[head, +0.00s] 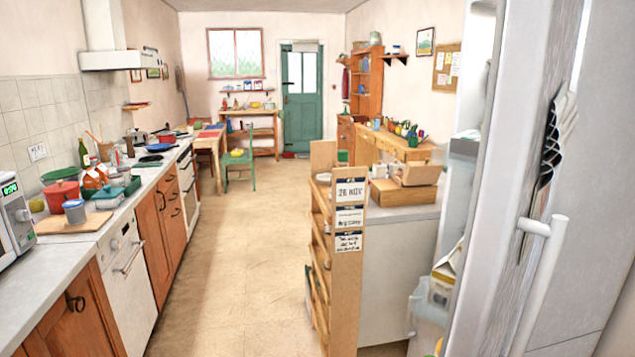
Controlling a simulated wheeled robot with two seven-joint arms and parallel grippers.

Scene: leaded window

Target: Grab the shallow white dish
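I cannot make out a shallow white dish anywhere in the head view. Neither of my grippers is in view.
A worktop (48,284) with a red pot (62,195) and wooden board (75,222) runs along the left. A narrow wooden shelf unit (346,290) and a large pale door with a white handle (540,240) stand at right. The floor (235,270) between is clear toward the green door (303,110).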

